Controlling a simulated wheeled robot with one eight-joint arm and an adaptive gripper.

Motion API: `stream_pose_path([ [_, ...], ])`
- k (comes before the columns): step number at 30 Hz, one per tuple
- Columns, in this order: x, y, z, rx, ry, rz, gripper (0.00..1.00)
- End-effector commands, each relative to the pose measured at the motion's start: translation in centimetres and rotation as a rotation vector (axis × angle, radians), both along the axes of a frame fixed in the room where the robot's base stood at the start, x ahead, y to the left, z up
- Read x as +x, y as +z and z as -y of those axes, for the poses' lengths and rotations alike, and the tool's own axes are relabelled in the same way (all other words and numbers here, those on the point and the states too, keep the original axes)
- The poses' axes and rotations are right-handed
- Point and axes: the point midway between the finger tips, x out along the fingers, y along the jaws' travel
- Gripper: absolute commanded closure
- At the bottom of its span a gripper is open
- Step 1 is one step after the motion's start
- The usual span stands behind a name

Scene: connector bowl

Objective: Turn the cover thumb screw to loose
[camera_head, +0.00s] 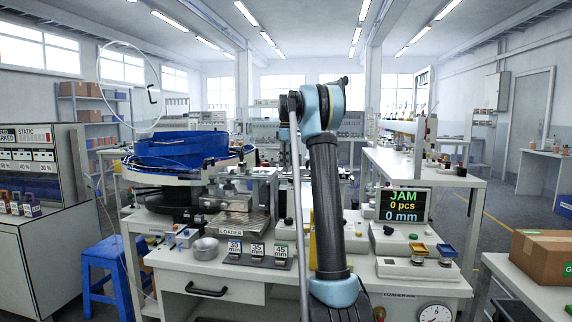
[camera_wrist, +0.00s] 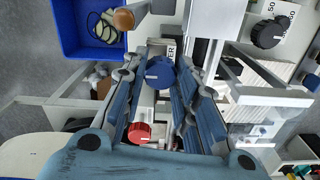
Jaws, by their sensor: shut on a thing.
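In the wrist view a round blue knob (camera_wrist: 160,72) with a white line on its face sits between the fingers of my gripper (camera_wrist: 163,66). A label ending in "ER" shows just beyond it, so I take this knob for the cover thumb screw. My gripper is shut on the knob, one finger on each side. The white line lies roughly crosswise in the picture. In the head view my own arm hides the gripper and the knob.
A red knob (camera_wrist: 140,132) lies close to the left finger. A black knob (camera_wrist: 268,33) and a blue bin (camera_wrist: 88,28) are farther off. In the head view a blue bowl (camera_head: 178,148) stands left of my arm, and a display (camera_head: 404,205) reading JAM stands right.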

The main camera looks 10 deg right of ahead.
Motion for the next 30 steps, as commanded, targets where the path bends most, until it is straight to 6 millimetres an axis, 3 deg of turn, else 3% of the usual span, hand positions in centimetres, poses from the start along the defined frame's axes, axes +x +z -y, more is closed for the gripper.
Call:
stream_pose_path([
  [15,0.23,-0.04,0.25,-0.003,0.02,0.005,0.97],
  [16,0.23,-0.04,0.25,-0.003,0.02,0.005,0.71],
  [18,0.19,-0.04,0.26,-0.003,0.019,0.004,0.55],
  [30,0.05,0.18,0.12,-0.002,0.02,0.001,0.52],
])
